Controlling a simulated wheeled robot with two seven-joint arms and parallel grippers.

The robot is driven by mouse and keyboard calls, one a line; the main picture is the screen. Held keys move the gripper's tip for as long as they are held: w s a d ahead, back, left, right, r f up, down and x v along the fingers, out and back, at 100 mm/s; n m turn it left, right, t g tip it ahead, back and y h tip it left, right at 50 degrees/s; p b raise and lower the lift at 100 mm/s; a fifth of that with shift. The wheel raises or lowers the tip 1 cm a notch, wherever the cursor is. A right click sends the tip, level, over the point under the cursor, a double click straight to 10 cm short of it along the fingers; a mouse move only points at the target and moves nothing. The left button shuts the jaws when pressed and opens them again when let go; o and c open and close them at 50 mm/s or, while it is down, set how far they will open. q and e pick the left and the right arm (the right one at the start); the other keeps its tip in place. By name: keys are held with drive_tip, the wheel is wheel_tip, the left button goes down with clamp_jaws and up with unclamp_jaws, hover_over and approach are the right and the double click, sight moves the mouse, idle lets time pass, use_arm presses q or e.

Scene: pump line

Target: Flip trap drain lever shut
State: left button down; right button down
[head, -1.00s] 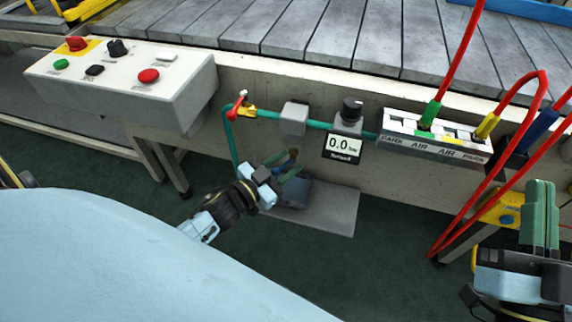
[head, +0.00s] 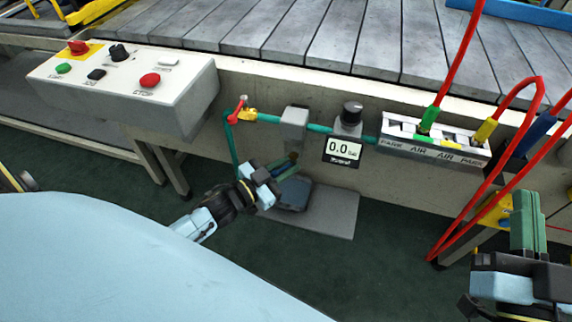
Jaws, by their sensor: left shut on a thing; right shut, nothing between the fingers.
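My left gripper (head: 284,168) is below the teal air line, in front of the beige frame and under the grey trap block (head: 294,124). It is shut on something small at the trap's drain. The drain lever is mostly hidden by the fingers and too small to make out clearly; a small brass-brown piece (head: 293,157) shows at the fingertips. My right gripper (head: 528,198) is shut and empty at the right edge, with its green fingers pointing up, far from the trap.
A dark tray (head: 293,193) sits on a grey floor plate (head: 335,212) below the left gripper. A red-handled valve (head: 238,110), a regulator with a 0.0 display (head: 343,150) and an air manifold (head: 435,150) line the frame. Red hoses hang at right. A button box (head: 120,88) juts out at left.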

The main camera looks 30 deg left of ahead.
use_arm(q)
drive_tip(key=shift+w+a+m+g+h+p, duration=0.15)
drive_tip(key=shift+m+g+h, duration=0.2)
drive_tip(key=shift+m+h, duration=0.3)
drive_tip(key=shift+s+a+m+g+h+p, duration=0.15)
drive_tip(key=shift+m+g+h, duration=0.25)
drive_tip(key=shift+h, duration=0.35)
use_arm(e)
drive_tip(key=shift+w+d+f+g+h, duration=0.15)
drive_tip(key=shift+w+f+g+h, duration=0.1)
drive_tip(key=shift+f+g, duration=0.55)
drive_tip(key=shift+w+d+f+g+h, duration=0.1)
drive_tip(key=shift+f+g+h, duration=0.25)
drive_tip(key=shift+f, duration=0.7)
use_arm(q)
drive_tip(key=shift+w, duration=0.15)
drive_tip(key=c, duration=1.4)
unclamp_jaws()
drive_tip(key=shift+o, duration=0.2)
drive_tip(key=shift+d, duration=0.1)
